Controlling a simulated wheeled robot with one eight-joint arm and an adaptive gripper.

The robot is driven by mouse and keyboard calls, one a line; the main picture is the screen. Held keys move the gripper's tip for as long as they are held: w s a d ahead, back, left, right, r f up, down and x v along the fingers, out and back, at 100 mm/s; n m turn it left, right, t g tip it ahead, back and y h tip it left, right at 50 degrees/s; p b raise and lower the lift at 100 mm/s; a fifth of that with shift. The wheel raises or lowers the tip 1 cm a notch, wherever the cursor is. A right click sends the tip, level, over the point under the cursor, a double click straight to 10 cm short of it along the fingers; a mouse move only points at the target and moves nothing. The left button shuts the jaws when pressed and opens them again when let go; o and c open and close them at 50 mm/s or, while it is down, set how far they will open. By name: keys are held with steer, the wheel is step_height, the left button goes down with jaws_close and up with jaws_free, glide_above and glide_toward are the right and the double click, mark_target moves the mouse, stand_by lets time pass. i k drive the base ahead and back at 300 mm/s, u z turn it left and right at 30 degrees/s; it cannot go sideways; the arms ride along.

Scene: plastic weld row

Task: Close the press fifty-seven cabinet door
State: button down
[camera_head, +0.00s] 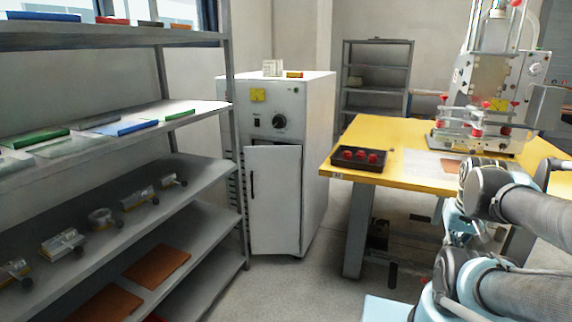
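A tall white cabinet (316,165) stands on the floor beyond the left shelf, with a yellow label, a small switch and a black round knob on its upper front. Its light grey door (278,205) is on the lower front, with a dark vertical handle near the left edge. The door looks ajar: a dark gap shows above its top edge at the right. How far it stands open is hard to tell. My folded arm is at the right, apart from the cabinet. I cannot make out my gripper.
A grey shelf (205,205) with parts stands close left of the cabinet. A yellow-topped table (405,135) at the right carries a black tray (345,163) with red parts and a press (490,90). Bare floor (310,275) lies between.

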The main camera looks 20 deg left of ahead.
mark_target(273, 173)
steer(key=z, duration=0.2)
steer(key=k, duration=1.55)
steer(key=u, duration=0.9)
steer(key=i, duration=1)
steer(key=z, duration=0.05)
